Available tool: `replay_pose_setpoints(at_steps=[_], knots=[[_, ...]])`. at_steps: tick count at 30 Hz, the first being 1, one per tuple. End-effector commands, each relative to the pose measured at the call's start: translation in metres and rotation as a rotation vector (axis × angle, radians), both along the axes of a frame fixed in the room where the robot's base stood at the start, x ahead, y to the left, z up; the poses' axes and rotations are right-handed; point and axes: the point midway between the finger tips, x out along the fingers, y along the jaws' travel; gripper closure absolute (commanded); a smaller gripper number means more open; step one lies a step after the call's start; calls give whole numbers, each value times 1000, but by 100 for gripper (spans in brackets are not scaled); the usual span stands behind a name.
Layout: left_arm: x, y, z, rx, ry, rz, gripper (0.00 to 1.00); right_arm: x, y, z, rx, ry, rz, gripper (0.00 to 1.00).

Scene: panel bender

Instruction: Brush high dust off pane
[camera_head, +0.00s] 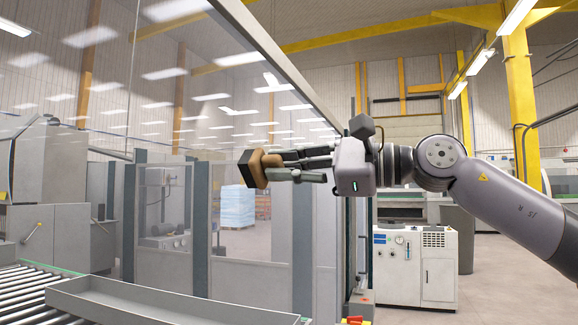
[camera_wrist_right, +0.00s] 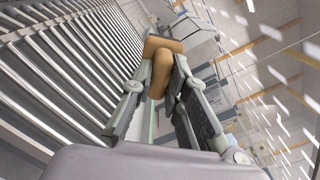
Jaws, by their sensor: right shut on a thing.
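A large clear pane (camera_head: 190,90) fills the left and middle of the head view, with bright ceiling lights mirrored in it. My right gripper (camera_head: 290,163) reaches in from the right and is shut on a brush (camera_head: 261,170) with a tan wooden body. The brush's dark bristle end points left, toward the pane; I cannot tell whether it touches. In the right wrist view the tan brush handle (camera_wrist_right: 163,70) sits between the fingers. No dust is clearly visible. My left gripper is not in view.
A dark frame post (camera_head: 305,240) and a sloping top rail (camera_head: 275,50) edge the pane. A roller conveyor (camera_head: 35,290) and a grey tray (camera_head: 170,305) lie at lower left. A white cabinet (camera_head: 415,270) stands behind my right arm. Open floor shows at lower right.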

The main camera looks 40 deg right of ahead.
Motion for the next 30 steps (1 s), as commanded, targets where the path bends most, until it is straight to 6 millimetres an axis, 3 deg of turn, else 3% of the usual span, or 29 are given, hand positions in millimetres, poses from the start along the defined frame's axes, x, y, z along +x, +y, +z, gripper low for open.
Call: replay_pose_setpoints(at_steps=[15, 30], knots=[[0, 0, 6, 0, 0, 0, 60, 8, 2, 1, 1, -1, 0, 100], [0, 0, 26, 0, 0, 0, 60, 23, -32, 1, 2, -1, 0, 100]])
